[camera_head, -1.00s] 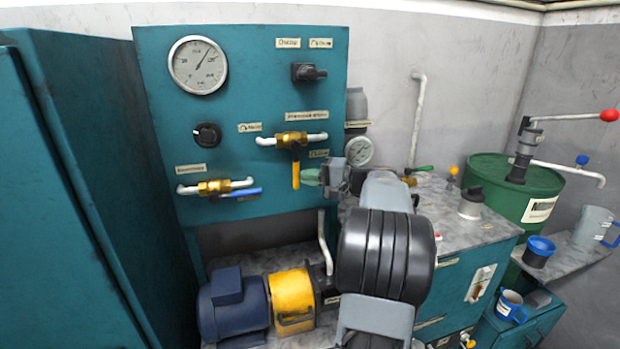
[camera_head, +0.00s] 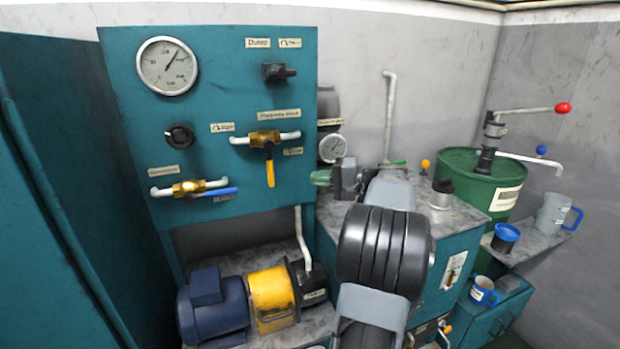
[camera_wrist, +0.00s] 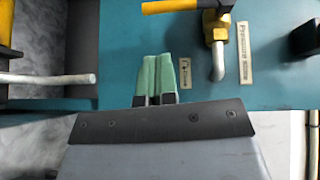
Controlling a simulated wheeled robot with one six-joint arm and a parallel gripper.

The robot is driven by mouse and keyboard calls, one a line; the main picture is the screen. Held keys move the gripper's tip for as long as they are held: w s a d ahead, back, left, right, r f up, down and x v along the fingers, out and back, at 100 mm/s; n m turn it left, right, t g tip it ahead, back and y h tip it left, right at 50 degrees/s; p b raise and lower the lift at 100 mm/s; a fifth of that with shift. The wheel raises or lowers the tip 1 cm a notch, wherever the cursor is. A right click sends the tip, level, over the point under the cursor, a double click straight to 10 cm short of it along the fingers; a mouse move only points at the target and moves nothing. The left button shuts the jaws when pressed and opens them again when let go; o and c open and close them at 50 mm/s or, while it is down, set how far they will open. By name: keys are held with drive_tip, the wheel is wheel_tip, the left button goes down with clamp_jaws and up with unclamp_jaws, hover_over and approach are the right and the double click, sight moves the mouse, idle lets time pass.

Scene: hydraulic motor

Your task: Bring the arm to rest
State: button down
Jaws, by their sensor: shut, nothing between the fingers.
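My gripper (camera_wrist: 158,76) shows in the wrist view as two green fingers pressed together, with nothing between them. In the wrist view the teal panel (camera_wrist: 130,35) lies behind the fingers, and the yellow handle (camera_wrist: 172,6) is at the top. I cannot tell the exact gap between fingers and panel. My arm hides part of the bench behind it.
A blue motor (camera_head: 213,304) with a yellow coupling guard (camera_head: 272,298) stands below the panel. A blue-handled valve (camera_head: 190,188) is at lower left of the panel. A green drum (camera_head: 478,185) with a hand pump, a grey jug (camera_head: 552,212) and blue cups are at right.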

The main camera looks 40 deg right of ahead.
drive_tip(key=shift+s+d, duration=0.15)
drive_tip(key=shift+s, duration=0.1)
idle(0.4)
wheel_tip(320, 180, down, 10)
drive_tip(key=s+a+m+g+h, duration=0.1)
drive_tip(key=m+g+h, duration=0.2)
drive_tip(key=g, duration=0.1)
drive_tip(key=s+a+f+n+g+h+p, duration=0.25)
drive_tip(key=a+g, duration=0.25)
drive_tip(key=a, duration=0.4)
drive_tip(key=s+a+r+n+h+p, duration=0.1)
drive_tip(key=s+a+r+n+p, duration=0.1)
drive_tip(key=a, duration=0.5)
drive_tip(key=s+a+r+n+g+h+p, duration=0.1)
drive_tip(key=s+a+r+n+p, duration=0.1)
drive_tip(key=a, duration=0.5)
drive_tip(key=s+a+r+n+h+p, duration=0.2)
drive_tip(key=s+a+n+p, duration=0.1)
drive_tip(key=a+n, duration=0.4)
drive_tip(key=shift+s+r+g+p, duration=0.15)
drive_tip(key=shift+s+g+p, duration=0.15)
drive_tip(key=shift+p, duration=0.6)
